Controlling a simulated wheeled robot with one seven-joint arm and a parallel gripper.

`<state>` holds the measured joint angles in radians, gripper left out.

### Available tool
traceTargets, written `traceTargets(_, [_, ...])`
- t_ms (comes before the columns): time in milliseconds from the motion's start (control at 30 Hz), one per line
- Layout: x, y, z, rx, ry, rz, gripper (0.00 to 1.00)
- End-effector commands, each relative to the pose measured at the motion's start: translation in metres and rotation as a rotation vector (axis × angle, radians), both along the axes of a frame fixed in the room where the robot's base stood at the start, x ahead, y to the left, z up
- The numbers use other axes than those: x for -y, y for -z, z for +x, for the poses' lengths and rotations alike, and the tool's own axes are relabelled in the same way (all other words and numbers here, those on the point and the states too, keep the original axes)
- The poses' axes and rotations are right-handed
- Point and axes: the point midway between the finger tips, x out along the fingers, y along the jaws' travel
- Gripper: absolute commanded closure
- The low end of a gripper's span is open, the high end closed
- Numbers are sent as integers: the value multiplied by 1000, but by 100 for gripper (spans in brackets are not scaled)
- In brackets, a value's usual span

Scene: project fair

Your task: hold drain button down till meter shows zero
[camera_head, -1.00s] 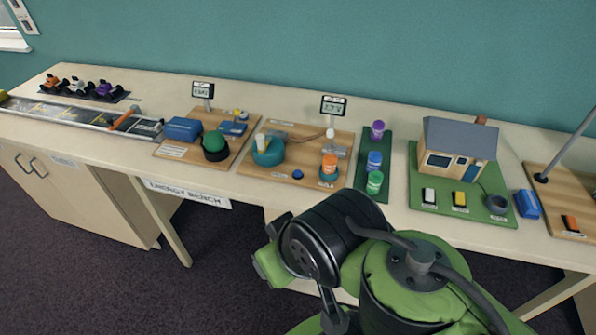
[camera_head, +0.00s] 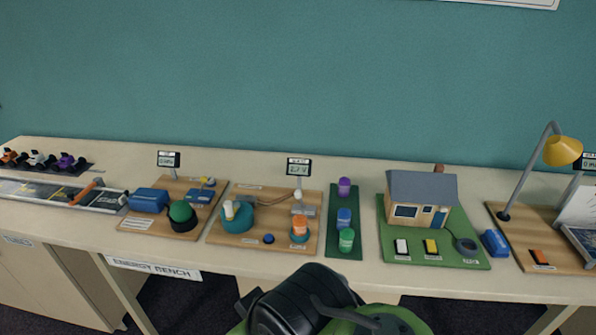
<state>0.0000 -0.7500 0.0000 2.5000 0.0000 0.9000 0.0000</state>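The middle wooden board (camera_head: 235,239) bears a teal hand crank unit (camera_head: 236,218), a small blue button (camera_head: 268,239), and an orange cylinder (camera_head: 300,226) in a teal holder. A meter (camera_head: 298,167) stands on a post at its back; it shows digits and a V, too small to read surely. The board to the left has a large green dome button (camera_head: 181,212) and its own meter (camera_head: 168,159). I cannot read which button is labelled drain. My gripper is out of view; only my black and green arm links show at the bottom, in front of the bench.
A green strip (camera_head: 344,247) holds purple, blue and green cylinders. Further right are a model house (camera_head: 422,199) on a green board and a yellow lamp (camera_head: 562,150). A ramp track (camera_head: 60,194) and toy cars lie at left. The bench front edge is below the boards.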

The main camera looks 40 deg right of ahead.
Motion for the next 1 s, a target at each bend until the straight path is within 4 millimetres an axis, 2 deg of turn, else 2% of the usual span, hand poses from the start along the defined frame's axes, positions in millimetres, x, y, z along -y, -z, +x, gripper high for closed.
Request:
traceTargets(133, [0,0,0,0,0,0,41])
traceTargets(167, [0,0,0,0,0,0,44])
traceTargets(533, [0,0,0,0,0,0,100])
traceTargets(1000, [0,0,0,0,0,0,100])
